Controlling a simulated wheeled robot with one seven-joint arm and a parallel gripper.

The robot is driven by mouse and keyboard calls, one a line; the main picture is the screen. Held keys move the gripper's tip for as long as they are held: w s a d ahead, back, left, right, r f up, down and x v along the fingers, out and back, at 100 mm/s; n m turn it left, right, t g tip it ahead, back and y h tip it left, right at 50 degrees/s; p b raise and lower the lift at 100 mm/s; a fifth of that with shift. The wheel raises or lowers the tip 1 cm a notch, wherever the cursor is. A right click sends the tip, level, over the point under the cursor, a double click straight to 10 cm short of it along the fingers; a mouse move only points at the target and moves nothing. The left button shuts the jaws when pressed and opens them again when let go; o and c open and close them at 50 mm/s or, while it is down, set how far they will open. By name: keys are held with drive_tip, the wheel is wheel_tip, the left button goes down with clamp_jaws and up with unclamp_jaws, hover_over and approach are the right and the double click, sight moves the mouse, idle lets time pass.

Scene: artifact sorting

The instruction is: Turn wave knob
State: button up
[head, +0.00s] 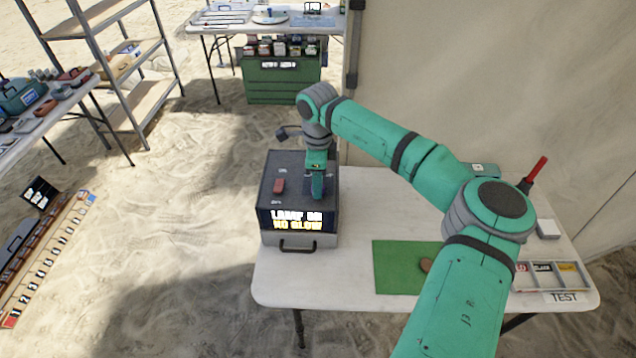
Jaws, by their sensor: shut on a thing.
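A dark box with a grey base (270,238) stands at the left end of the white table in the head view. Its front display (297,218) shows lit text that seems to read "LAMP ON" and "NO GLOW". A red switch or knob (279,186) sits on the left of its top. My gripper (317,190) points down onto the right part of the box top. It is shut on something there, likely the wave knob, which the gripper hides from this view. A drawer handle (298,245) is on the box front.
A green mat (400,268) with a small brown piece (426,265) lies right of the box. A sorting tray marked TEST (550,275) is at the table's right end. A fabric wall (480,70) rises behind. Bare white table lies in front of the mat.

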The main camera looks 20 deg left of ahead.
drive_tip(key=m, duration=0.4)
drive_tip(key=shift+a+r, duration=0.1)
drive_tip(key=shift+a, duration=0.1)
drive_tip(key=shift+m, duration=2.5)
drive_tip(key=shift+a, duration=0.1)
drive_tip(key=o, duration=1)
drive_tip(key=shift+o, duration=0.2)
wheel_tip(320, 180, up, 11)
